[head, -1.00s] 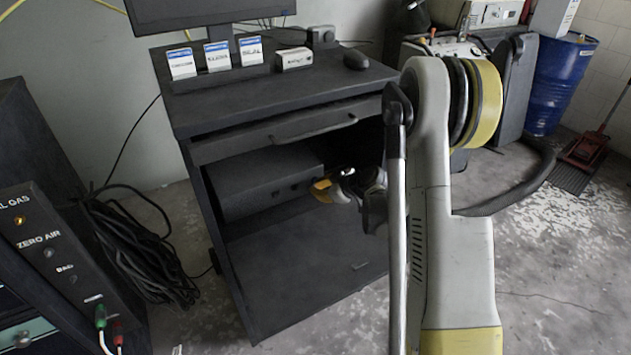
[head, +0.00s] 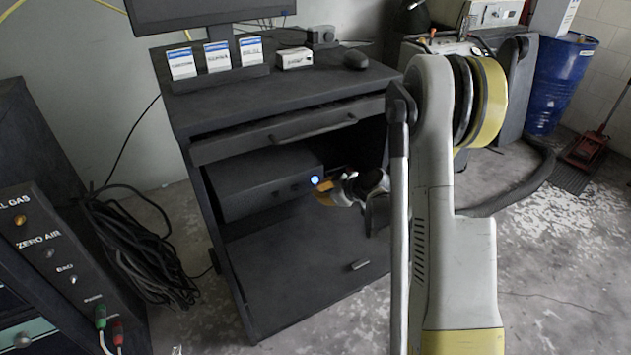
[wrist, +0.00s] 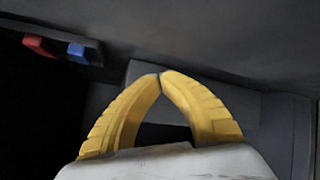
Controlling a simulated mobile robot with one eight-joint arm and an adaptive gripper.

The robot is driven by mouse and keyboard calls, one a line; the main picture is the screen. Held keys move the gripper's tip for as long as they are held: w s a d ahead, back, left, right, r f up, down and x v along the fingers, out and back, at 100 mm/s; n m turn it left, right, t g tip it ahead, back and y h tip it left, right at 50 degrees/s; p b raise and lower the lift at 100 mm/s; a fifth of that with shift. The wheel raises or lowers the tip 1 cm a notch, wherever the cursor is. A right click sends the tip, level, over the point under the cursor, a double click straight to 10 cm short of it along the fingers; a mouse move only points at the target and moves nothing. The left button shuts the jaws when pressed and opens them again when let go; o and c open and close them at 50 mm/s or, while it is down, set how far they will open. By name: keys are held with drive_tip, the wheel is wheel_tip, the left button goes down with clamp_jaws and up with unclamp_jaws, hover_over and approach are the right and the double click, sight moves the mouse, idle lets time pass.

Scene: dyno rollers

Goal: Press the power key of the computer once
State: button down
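The computer (head: 250,180) is a dark box on the shelf under the drawer of the cabinet. A round key or lamp on the right end of its front glows blue-white (head: 315,180). My gripper (head: 321,188) has yellow fingers and is just right of and below the glow in the head view. I cannot tell whether its tips touch the computer. In the wrist view my gripper (wrist: 160,75) has its fingertips together with nothing between them. A dark grey surface lies behind the tips there.
The dark cabinet (head: 185,125) has a drawer with a handle (head: 315,130) above my gripper. A monitor (head: 200,12), cards and a mouse (head: 355,60) are on top. In the wrist view, a red piece (wrist: 38,45) and a blue piece (wrist: 77,52) show at upper left.

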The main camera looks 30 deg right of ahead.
sight(327, 206)
drive_tip(key=shift+s, duration=0.1)
drive_tip(key=shift+s+d, duration=0.1)
drive_tip(key=shift+s, duration=2.35)
drive_tip(key=shift+m+g, duration=0.5)
drive_tip(key=a+r, duration=0.2)
drive_tip(key=r, duration=0.1)
drive_tip(key=s+a+r, duration=0.1)
drive_tip(key=a+r, duration=0.1)
drive_tip(key=shift+a+r, duration=0.1)
drive_tip(key=shift+r, duration=0.1)
drive_tip(key=s+a+r+m+g+h, duration=0.2)
drive_tip(key=s+a+r+m, duration=0.2)
drive_tip(key=s+a+r, duration=0.8)
drive_tip(key=s+m+h, duration=0.1)
drive_tip(key=s+m, duration=0.1)
drive_tip(key=s, duration=0.9)
drive_tip(key=shift+s+a+r, duration=0.15)
drive_tip(key=shift+a+r, duration=0.25)
